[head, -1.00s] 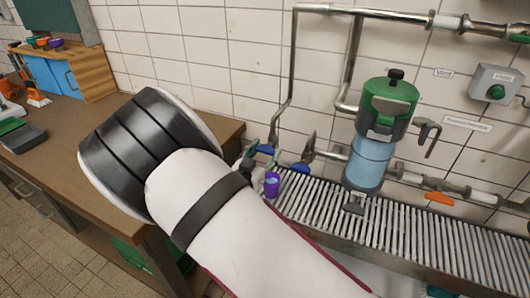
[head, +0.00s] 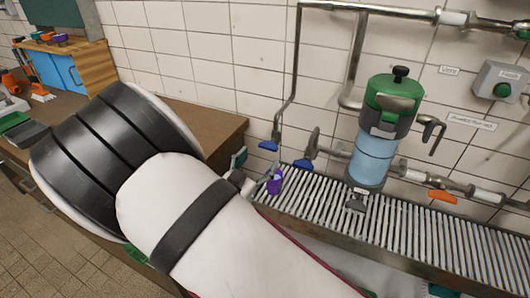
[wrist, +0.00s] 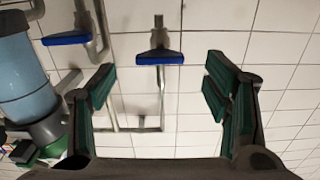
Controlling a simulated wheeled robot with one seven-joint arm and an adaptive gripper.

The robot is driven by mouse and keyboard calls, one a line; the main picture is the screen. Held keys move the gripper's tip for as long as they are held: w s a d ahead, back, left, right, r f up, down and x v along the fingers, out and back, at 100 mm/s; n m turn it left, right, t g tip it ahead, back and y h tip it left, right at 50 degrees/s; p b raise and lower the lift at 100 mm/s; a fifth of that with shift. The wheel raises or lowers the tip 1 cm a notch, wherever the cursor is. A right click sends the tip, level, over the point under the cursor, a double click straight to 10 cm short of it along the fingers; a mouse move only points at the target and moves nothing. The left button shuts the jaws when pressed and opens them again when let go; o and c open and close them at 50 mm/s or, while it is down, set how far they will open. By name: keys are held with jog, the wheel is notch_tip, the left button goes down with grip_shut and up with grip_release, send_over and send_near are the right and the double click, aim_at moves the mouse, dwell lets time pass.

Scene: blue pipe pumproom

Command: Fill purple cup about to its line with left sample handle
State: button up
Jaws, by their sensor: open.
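The purple cup (head: 274,184) stands at the left end of the slatted drain rack, partly covered by my gripper in the head view; its fill level and line cannot be made out. The left blue sample handle (head: 268,146) sits on the pipe above and behind the cup. It seems to be the middle blue handle (wrist: 160,58) in the wrist view, ahead of and between the fingers, apart from them. My gripper (wrist: 168,100) is open and empty, its green-padded fingers wide apart. In the head view my gripper (head: 252,168) is mostly hidden behind my arm.
A second blue handle (head: 304,163) is just right of the first. A green-topped filter with a blue cylinder (head: 372,157) stands farther right, near an orange handle (head: 442,196). The drain rack (head: 420,235) is clear at right. A wooden bench (head: 195,122) lies left.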

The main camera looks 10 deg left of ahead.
jog(key=shift+v, duration=2.7)
jog(key=g+y, duration=0.4)
jog(key=y, duration=0.1)
send_near(260, 144)
jog(key=w+d, duration=0.2)
jog(key=w, duration=0.1)
jog(key=s+d+r+n+g+y, duration=0.2)
jog(key=s+d+r+g+y, duration=0.25)
jog(key=r, duration=0.55)
jog(key=s+d+r+n+g+h, duration=0.1)
jog(key=s+d+r+g, duration=0.1)
jog(key=s+d, duration=0.8)
jog(key=s+d+r+n+g+h, duration=0.1)
jog(key=s+d+r+g+h, duration=0.1)
jog(key=s+d, duration=0.9)
jog(key=s, duration=0.6)
jog(key=shift+s+d, duration=0.3)
jog(key=shift+s, duration=0.05)
